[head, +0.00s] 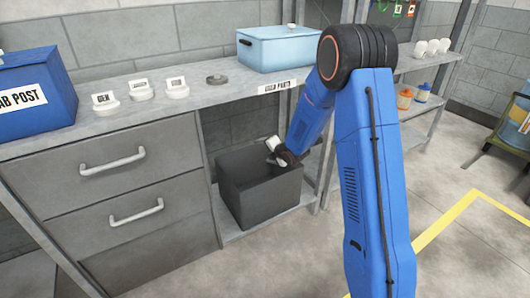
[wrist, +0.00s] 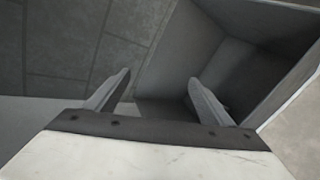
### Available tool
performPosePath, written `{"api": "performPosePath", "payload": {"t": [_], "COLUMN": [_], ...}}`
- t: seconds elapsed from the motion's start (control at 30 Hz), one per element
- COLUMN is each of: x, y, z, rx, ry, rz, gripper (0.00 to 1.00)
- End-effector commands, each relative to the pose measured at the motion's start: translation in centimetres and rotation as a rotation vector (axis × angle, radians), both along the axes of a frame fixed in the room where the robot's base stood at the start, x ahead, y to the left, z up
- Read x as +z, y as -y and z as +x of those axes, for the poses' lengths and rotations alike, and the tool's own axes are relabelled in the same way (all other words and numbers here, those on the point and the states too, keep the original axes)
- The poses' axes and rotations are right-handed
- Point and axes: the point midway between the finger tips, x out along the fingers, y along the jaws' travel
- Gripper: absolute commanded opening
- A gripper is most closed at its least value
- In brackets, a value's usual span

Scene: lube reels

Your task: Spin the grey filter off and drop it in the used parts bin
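My gripper (head: 273,150) is over the dark grey open bin (head: 262,206) on the low shelf, below the "USED PARTS" label (head: 277,87) on the bench edge. In the wrist view my gripper (wrist: 160,80) has its two fingers spread apart with nothing between them. The bin's wall (wrist: 188,50) and shaded inside lie beyond the fingers, toward the right. I cannot make out a grey filter for certain in either view. The bin's floor is partly hidden by the fingers and in shadow.
A blue "LAB POST" box (head: 35,92), several white labelled pieces, a dark grey round piece (head: 217,79) and a light blue lidded box (head: 278,48) stand on the bench. Grey drawers (head: 130,215) flank the bin on the left. Open floor lies in front.

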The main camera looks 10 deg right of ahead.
Motion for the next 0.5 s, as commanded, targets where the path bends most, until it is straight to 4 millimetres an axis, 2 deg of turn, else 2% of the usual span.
{"api": "performPosePath", "payload": {"t": [0.17, 0.5], "x": [0.6, 3.3], "y": [0.3, 1.7], "z": [-0.6, -5.1], "rx": [-0.001, -0.002], "ry": [0.001, 0.001], "rz": [0.0, 0.001], "gripper": [0.75, 0.75]}}
